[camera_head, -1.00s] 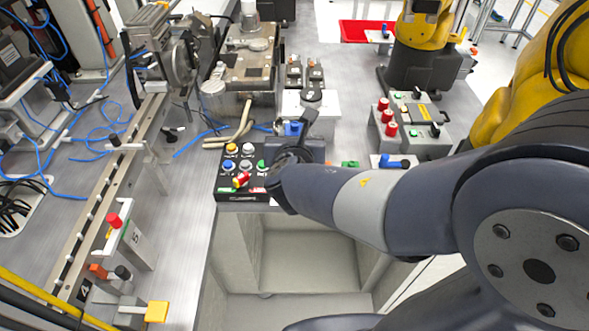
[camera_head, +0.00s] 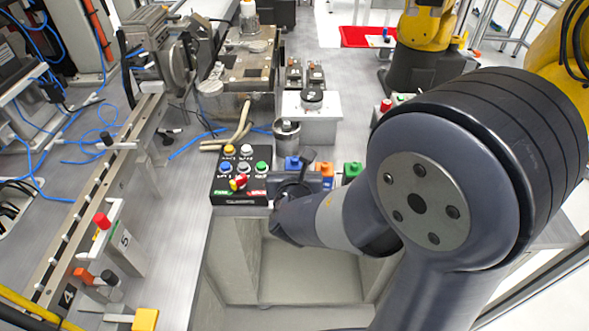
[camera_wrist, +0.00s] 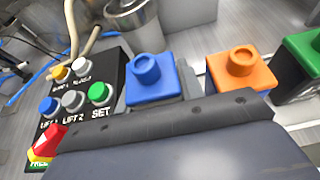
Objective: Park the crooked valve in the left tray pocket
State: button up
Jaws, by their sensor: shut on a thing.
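A blue valve (camera_head: 292,162), a block with a round knob on top, stands at the left of a row and also shows in the wrist view (camera_wrist: 150,78). I take it as the crooked valve. The grip itself is hidden. An orange valve (camera_wrist: 240,68) and a green valve (camera_wrist: 305,55) stand to its right. The tray and its pockets are mostly hidden by my gripper, so I cannot tell whether the blue valve is seated.
A black button box (camera_head: 240,177) stands close left of the blue valve. A metal canister (camera_head: 287,138) stands just behind it. A white block (camera_head: 315,125) is farther back. An open grey bin (camera_head: 310,270) lies in front, below my arm.

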jog(key=shift+f+b, duration=0.35)
jog(key=shift+b, duration=0.1)
jog(key=shift+f+b, duration=0.25)
jog(key=shift+b, duration=0.1)
jog(key=o, duration=1)
jog(key=shift+r, duration=0.1)
jog(key=shift+r+p, duration=0.6)
jog(key=shift+p, duration=0.25)
jog(key=shift+s+r, duration=0.25)
jog(key=shift+s, duration=0.05)
jog(key=p+v, duration=0.2)
jog(key=v, duration=0.9)
jog(key=shift+s+p, duration=0.15)
jog(key=shift+p, duration=0.2)
jog(key=shift+f, duration=0.1)
